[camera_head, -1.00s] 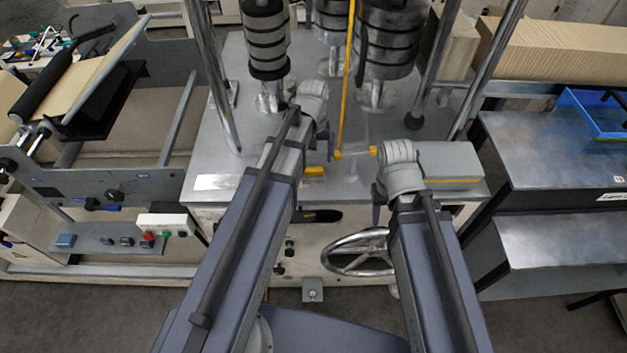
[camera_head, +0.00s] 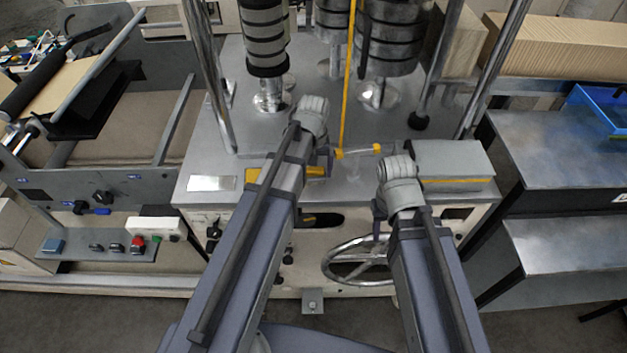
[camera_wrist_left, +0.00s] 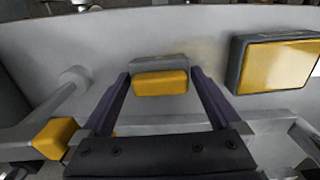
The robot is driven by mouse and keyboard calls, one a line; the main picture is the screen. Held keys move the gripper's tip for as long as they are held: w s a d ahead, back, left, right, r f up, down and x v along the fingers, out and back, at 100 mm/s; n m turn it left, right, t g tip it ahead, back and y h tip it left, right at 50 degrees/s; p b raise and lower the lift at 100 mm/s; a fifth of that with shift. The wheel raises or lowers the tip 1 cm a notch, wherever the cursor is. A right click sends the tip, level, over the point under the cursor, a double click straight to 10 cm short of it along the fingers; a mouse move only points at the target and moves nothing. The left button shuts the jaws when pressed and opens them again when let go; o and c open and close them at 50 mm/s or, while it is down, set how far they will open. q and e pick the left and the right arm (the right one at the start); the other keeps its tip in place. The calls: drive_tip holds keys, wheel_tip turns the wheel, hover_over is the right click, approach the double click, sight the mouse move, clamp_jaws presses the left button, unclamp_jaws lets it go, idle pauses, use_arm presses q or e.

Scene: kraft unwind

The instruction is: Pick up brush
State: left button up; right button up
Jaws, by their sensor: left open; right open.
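A small yellow block with a grey back (camera_wrist_left: 160,83) lies between the fingers of my left gripper (camera_wrist_left: 160,73) in the left wrist view. It may be the brush; I cannot tell for sure. In the head view a yellow piece (camera_head: 315,171) shows beside my left gripper (camera_head: 328,162), over the grey machine top. The left gripper is open, one finger on each side of the block. I cannot see whether they touch it. My right gripper (camera_head: 378,212) is open at the machine's front edge, its fingers partly hidden by its wrist.
A larger yellow-faced grey block (camera_wrist_left: 280,65) lies at the right in the left wrist view. A clear bar with yellow ends (camera_head: 358,152) is near a yellow upright strip (camera_head: 347,80). A grey box (camera_head: 452,162) stands right. Black-banded rollers (camera_head: 265,40) and chrome posts rise behind.

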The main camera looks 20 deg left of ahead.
sight(313, 169)
use_arm(q)
drive_tip(key=c, duration=1.1)
drive_tip(key=shift+o, duration=0.2)
drive_tip(key=shift+r, duration=0.15)
wheel_tip(313, 169, up, 18)
drive_tip(key=p, duration=1.8)
drive_tip(key=o, duration=0.8)
drive_tip(key=c, duration=0.6)
